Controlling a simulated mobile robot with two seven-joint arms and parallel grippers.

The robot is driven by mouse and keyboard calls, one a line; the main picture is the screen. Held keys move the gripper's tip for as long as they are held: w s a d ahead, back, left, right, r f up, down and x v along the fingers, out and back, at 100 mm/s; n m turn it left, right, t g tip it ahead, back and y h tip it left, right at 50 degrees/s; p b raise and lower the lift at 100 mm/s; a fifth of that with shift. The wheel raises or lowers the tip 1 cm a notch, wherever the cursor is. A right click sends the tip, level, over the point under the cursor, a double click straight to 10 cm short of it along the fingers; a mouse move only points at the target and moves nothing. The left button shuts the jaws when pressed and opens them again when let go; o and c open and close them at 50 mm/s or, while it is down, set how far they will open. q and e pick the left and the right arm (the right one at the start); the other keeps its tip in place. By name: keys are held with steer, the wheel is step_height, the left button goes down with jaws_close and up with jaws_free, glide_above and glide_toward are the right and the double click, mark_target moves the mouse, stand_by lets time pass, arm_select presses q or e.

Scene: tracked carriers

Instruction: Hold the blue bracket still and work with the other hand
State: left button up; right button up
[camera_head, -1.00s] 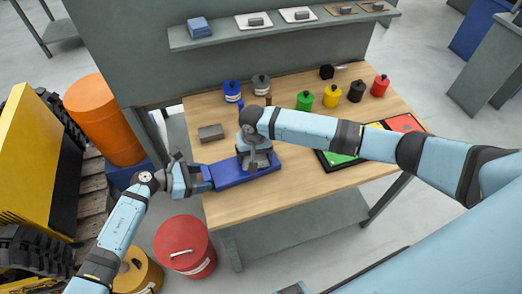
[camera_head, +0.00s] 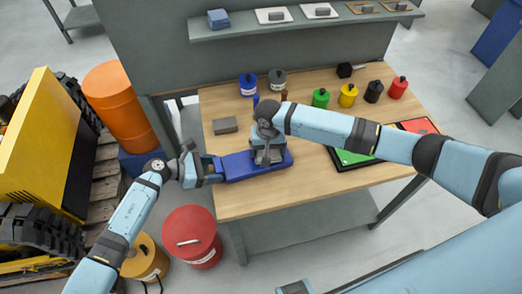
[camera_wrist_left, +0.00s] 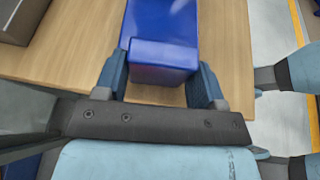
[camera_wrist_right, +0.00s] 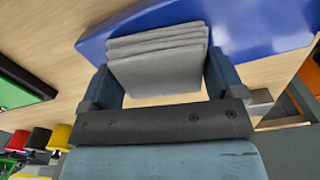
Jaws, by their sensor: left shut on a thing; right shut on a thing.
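The blue bracket (camera_head: 238,168) lies along the front left of the wooden table. My left gripper (camera_head: 213,170) is shut on its left end; the left wrist view shows one finger on each side of the bracket (camera_wrist_left: 165,55). My right gripper (camera_head: 268,158) is over the bracket's right part. In the right wrist view it is shut on a grey layered thing like a folded cloth (camera_wrist_right: 158,62), right at the blue surface (camera_wrist_right: 250,25). Whether the cloth touches the bracket is hard to tell. My right gripper hides part of the bracket in the head view.
A grey block (camera_head: 225,125) lies behind the bracket. Several coloured canisters stand along the table's back, including a blue one (camera_head: 249,86). A black tray with coloured fields (camera_head: 352,160) is at right, partly under my right arm. A red drum (camera_head: 191,234) stands below the table's left front.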

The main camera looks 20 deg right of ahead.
steer(key=shift+d, duration=1.55)
steer(key=shift+r, duration=4.1)
arm_select(q)
steer(key=o, duration=1.3)
steer(key=shift+c, duration=0.2)
arm_select(e)
steer(key=shift+a, duration=0.1)
